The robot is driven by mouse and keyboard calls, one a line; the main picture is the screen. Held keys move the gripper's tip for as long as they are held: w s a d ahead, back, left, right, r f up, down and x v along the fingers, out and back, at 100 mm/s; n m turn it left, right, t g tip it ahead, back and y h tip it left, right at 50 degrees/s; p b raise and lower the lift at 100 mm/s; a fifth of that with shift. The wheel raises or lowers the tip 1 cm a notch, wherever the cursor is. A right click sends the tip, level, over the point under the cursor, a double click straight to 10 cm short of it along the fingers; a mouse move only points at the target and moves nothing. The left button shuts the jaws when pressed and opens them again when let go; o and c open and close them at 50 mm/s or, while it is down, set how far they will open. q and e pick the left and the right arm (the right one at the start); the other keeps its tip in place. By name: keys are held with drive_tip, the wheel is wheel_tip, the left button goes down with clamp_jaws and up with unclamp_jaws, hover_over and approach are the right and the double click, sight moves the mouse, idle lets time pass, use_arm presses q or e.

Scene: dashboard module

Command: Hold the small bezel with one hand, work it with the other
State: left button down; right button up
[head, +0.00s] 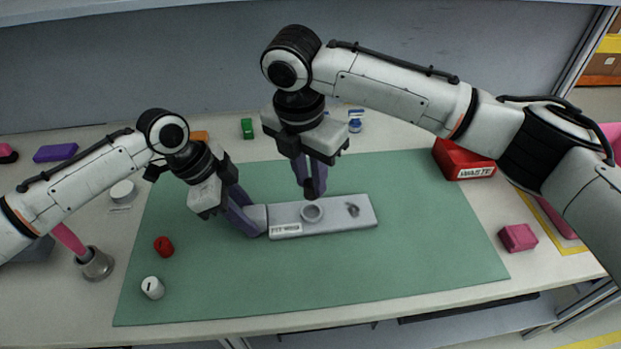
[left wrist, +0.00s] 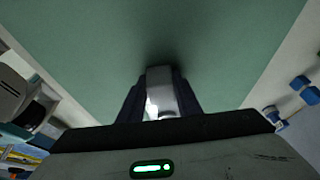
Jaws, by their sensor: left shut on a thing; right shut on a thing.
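The small bezel (head: 342,222) is a flat light-grey plate with a label, a round ring near its middle and a small dark grey feature towards its right end. It lies on or just above the green mat (head: 400,260); I cannot tell which. My left gripper (head: 258,220) is shut on its left end, and a grey end shows between the fingers in the left wrist view (left wrist: 160,92). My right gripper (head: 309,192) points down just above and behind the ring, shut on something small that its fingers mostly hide. I cannot tell whether it touches the bezel.
A red knob-like piece (head: 164,246) and a white one (head: 152,287) stand on the mat's left side. A red waste bin (head: 463,160) is at the back right, a pink block (head: 517,238) at the right. A grey cup (head: 95,264) stands left. The mat's front is clear.

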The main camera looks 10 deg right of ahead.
use_arm(q)
drive_tip(key=c, duration=1.2)
unclamp_jaws()
drive_tip(key=v, duration=1.2)
